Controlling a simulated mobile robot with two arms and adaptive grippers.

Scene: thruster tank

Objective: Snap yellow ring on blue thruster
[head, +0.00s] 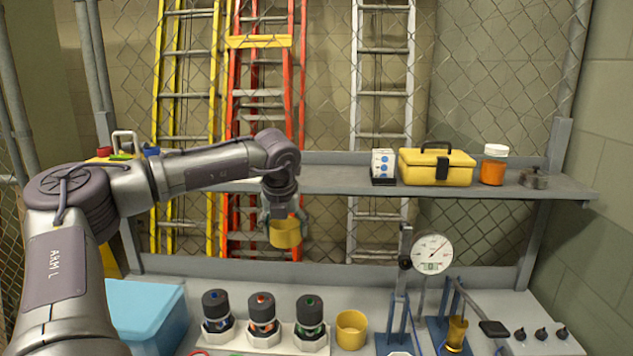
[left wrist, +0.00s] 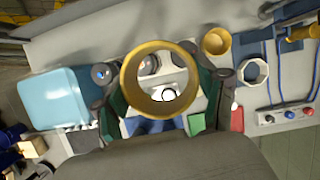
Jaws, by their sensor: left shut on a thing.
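My left gripper (head: 283,213) is shut on a yellow ring (head: 286,234), held in the air above the back of the bench. In the left wrist view the ring (left wrist: 129,87) sits between the two fingers, its opening facing the camera. The blue thruster (head: 217,308), a dark cylinder with a blue mark on top, stands upright in a white holder at the left end of a row. In the left wrist view its blue-marked top (left wrist: 101,73) shows just left of the held ring. The ring and thruster are apart. My right gripper is not in view.
An orange-marked thruster (head: 263,312) and a green-marked one (head: 309,311) stand beside the blue one. Another yellow cylinder (head: 351,331) stands to their right. A light-blue box (head: 147,305) is at left. A shelf (head: 340,181) runs behind the held ring; a gauge (head: 432,252) stands at right.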

